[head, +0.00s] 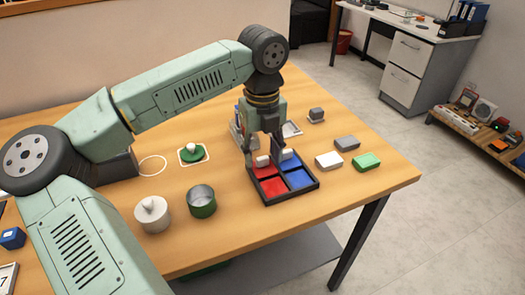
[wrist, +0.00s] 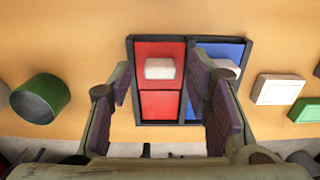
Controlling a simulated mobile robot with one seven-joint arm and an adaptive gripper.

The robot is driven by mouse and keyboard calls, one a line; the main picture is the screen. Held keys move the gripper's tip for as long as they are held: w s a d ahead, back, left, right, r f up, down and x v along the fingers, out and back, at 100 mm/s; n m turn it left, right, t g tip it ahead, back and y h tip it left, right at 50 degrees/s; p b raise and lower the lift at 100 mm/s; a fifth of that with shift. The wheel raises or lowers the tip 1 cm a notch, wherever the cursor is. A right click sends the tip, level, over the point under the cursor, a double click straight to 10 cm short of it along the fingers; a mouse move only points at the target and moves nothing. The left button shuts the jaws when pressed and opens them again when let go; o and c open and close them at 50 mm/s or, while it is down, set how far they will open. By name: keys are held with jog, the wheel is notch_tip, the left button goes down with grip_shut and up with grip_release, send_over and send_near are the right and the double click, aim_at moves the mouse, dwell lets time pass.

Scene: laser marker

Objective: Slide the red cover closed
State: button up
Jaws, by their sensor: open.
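A black frame (head: 293,196) on the wooden table holds a red side and a blue side, each with a white block handle. The red cover (wrist: 160,50) carries its white handle (wrist: 160,68) on its far part, with more red (wrist: 160,104) across a dark line nearer me. The blue side (wrist: 226,52) is to its right, its handle partly hidden by my right finger. My gripper (wrist: 160,72) is open, its fingers on either side of the red cover's handle in the wrist view. In the head view my gripper (head: 266,152) is low over the frame's far end. I cannot tell whether the fingers touch anything.
A green cup (head: 202,201) and a white lidded pot (head: 152,214) stand to the left. White (head: 328,160), green (head: 366,160) and grey (head: 347,143) blocks lie to the right. A grey fixture (head: 238,128) stands behind my gripper. The table's front edge is clear.

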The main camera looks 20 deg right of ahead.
jog(key=shift+f, duration=0.45)
jog(key=shift+c, duration=0.2)
grip_shut()
dwell(0.4)
